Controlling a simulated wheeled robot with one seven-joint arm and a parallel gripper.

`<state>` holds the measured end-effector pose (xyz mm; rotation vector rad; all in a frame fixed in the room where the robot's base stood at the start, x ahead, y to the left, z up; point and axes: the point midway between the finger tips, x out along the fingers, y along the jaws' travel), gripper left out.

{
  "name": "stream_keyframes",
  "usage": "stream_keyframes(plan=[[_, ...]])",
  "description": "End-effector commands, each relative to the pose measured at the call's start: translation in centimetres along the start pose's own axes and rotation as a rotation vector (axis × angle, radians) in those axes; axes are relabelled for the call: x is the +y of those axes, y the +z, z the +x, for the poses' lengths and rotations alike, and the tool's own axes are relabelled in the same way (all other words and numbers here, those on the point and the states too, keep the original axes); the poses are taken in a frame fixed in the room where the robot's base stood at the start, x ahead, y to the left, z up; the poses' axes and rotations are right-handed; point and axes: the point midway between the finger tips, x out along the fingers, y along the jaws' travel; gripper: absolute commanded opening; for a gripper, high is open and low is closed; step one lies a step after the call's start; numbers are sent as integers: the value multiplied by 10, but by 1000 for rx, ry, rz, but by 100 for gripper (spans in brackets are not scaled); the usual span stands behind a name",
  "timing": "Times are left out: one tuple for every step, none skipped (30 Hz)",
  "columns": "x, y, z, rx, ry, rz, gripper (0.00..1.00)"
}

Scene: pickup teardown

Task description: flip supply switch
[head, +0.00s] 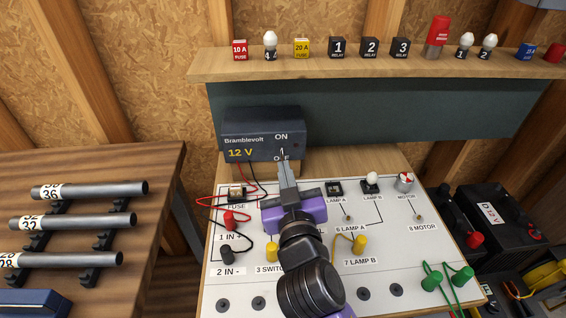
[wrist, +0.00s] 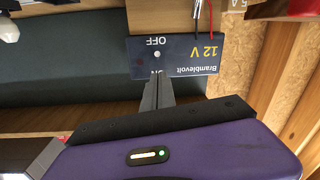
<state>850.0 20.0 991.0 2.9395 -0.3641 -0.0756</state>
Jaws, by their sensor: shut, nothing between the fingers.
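The supply is a dark blue box (head: 262,118) marked Bramblevolt and 12 V, at the back of the white board. Its switch (head: 282,150) sits between the ON and OFF labels, partly hidden by my gripper. My gripper (head: 284,165) is shut and empty, its tips close in front of the box near the OFF label. In the wrist view the box (wrist: 190,68) appears upside down, with the switch as a small light dot (wrist: 157,54). The fingertips (wrist: 157,82) overlap the ON label there. I cannot tell whether they touch the box.
The white board (head: 215,285) carries a fuse, lamps, a motor, and coloured plugs with wires around my arm. A shelf (head: 215,68) above holds fuses, relays and bulbs. A wooden bench (head: 150,170) with metal tubes stands left. A black battery (head: 497,215) stands right.

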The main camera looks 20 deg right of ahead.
Motion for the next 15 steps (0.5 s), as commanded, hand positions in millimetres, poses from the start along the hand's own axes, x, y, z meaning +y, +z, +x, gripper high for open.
stream_keyframes(plan=[[0,2,-9,0,-1,0,0],[0,2,-13,0,-1,0,0],[-1,1,-18,1,-1,0,0],[-1,1,-21,1,-1,0,0],[0,1,-24,1,-1,0,0],[0,1,-27,0,0,0,0],[0,1,-29,0,0,0,0],[0,1,-30,0,0,0,0],[0,0,-31,0,0,0,0],[0,0,-32,1,0,0,0],[0,0,-32,1,1,0,0],[0,0,-32,1,1,0,0],[0,0,-32,1,1,0,0],[0,0,-32,1,1,0,0],[0,0,-32,1,1,0,0]])
